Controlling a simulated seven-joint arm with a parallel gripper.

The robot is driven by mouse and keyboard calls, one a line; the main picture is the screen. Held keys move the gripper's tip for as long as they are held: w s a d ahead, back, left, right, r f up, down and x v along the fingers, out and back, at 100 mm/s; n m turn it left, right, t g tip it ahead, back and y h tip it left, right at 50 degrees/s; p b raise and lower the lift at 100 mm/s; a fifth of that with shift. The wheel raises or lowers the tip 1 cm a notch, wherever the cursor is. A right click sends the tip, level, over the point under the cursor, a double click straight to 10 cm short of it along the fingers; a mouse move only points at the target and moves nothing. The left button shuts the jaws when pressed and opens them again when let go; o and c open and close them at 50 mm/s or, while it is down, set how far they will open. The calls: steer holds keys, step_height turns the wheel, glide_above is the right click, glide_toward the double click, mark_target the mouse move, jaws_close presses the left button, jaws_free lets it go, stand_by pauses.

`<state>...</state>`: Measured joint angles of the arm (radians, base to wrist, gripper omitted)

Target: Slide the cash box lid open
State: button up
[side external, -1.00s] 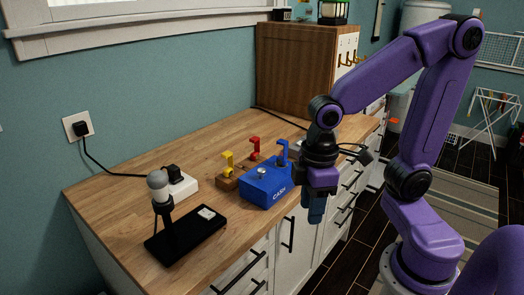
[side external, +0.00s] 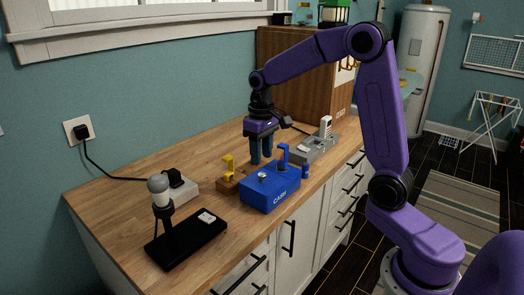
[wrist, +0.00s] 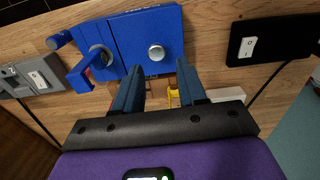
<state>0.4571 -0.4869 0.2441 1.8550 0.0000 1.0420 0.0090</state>
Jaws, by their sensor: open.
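My gripper (side external: 261,160) is open and empty, pointing down just behind the box. In the wrist view my fingers (wrist: 160,74) stand apart, short of the knob. I cannot tell how high the fingertips are above the counter.
A yellow hook on a brown block (side external: 228,172) stands left of my gripper. A grey unit (side external: 318,148) is at the right. A lamp on a black base (side external: 186,240) and a white box (side external: 180,190) are at the left. A wooden cabinet (side external: 290,75) stands behind.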

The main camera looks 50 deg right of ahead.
mark_target(262, 173)
steer(key=shift+w+d+f, duration=0.15)
steer(key=shift+d+f, duration=0.05)
steer(key=shift+d, duration=0.1)
step_height(262, 173, down, 5)
steer(key=shift+f, duration=0.15)
step_height(262, 173, up, 2)
steer(key=shift+r, duration=0.1)
steer(key=shift+a+r, duration=0.25)
steer(key=shift+a, duration=0.05)
steer(key=a, duration=0.8)
steer(key=d, duration=0.5)
steer(key=d+f, duration=0.1)
steer(key=d, duration=0.2)
steer(key=shift+d, duration=0.35)
steer(key=shift+f, duration=1.05)
